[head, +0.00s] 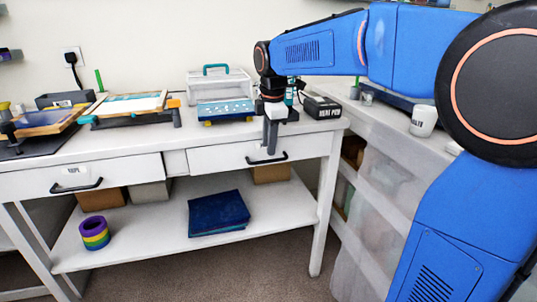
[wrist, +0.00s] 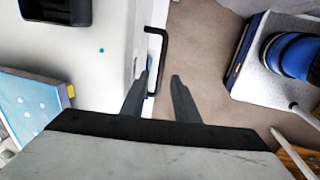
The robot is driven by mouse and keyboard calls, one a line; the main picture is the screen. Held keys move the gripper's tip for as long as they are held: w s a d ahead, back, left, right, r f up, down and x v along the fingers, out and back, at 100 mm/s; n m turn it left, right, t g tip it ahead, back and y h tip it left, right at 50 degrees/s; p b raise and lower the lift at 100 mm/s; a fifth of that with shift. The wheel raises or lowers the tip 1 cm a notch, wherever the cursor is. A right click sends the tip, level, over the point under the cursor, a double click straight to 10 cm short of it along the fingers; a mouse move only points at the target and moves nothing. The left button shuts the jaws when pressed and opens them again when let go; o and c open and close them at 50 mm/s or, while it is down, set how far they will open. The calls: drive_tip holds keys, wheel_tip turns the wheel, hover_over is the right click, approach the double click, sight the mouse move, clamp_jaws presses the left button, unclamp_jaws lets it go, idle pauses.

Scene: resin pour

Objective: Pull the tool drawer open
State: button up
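The white bench has two drawers. The right drawer (head: 223,157) looks shut and has a black bar handle (head: 267,160). The left drawer (head: 35,184) has a black handle (head: 78,187) and a small label too small to read. I cannot tell from lettering which is the tool drawer. My gripper (head: 270,150) points down at the right drawer's front, by its handle. In the wrist view my gripper (wrist: 160,75) is open, and the black handle (wrist: 162,50) shows between and beyond its two fingertips. Nothing is gripped. Whether the fingers reach handle depth is unclear.
On the bench top are a clear case with a teal handle (head: 218,83), a blue tray (head: 225,110), framed panels (head: 128,104) and a dark labelled box (head: 321,107). The lower shelf holds a dark blue folded stack (head: 218,212) and tape rolls (head: 95,232). Floor in front is clear.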

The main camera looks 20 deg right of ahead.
drive_tip(key=shift+w+f, duration=0.2)
drive_tip(key=shift+f, duration=1)
drive_tip(key=shift+w+f, duration=0.2)
drive_tip(key=shift+f, duration=0.95)
clamp_jaws()
